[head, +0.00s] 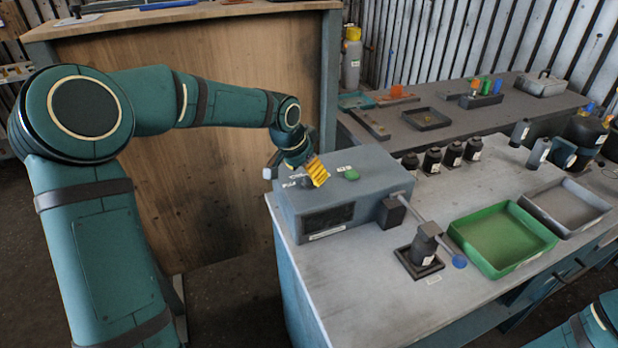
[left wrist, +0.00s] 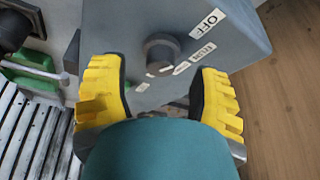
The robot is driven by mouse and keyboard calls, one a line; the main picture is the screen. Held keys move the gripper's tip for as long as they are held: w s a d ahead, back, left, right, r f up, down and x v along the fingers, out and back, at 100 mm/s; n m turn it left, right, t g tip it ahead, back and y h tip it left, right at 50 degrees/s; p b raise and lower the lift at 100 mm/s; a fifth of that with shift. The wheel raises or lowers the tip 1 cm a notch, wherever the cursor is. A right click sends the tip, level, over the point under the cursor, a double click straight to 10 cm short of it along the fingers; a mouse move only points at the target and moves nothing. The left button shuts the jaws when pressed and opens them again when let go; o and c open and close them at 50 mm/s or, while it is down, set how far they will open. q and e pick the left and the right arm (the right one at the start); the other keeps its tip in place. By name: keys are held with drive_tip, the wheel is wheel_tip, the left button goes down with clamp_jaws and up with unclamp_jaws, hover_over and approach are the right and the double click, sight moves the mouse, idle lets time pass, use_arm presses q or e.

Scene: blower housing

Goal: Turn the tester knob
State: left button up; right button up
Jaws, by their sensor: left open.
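The tester (head: 345,218) is a grey-blue box on the left end of the light grey bench. In the left wrist view its dark round knob (left wrist: 162,52) shows on the grey face (left wrist: 130,30), with a pale mark on its rim. White labels stand around it, one reading OFF (left wrist: 208,24) and one reading RUN (left wrist: 202,54). My left gripper (left wrist: 160,72) is open, its yellow fingers on either side of the knob with gaps, not closed on it. In the head view the left gripper (head: 318,172) is at the tester's top left. My right gripper is not in view.
A green button (head: 351,175) sits on the tester's top. Several dark bottles stand behind.

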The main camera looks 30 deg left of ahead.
use_arm(q)
drive_tip(key=shift+x, duration=1)
clamp_jaws()
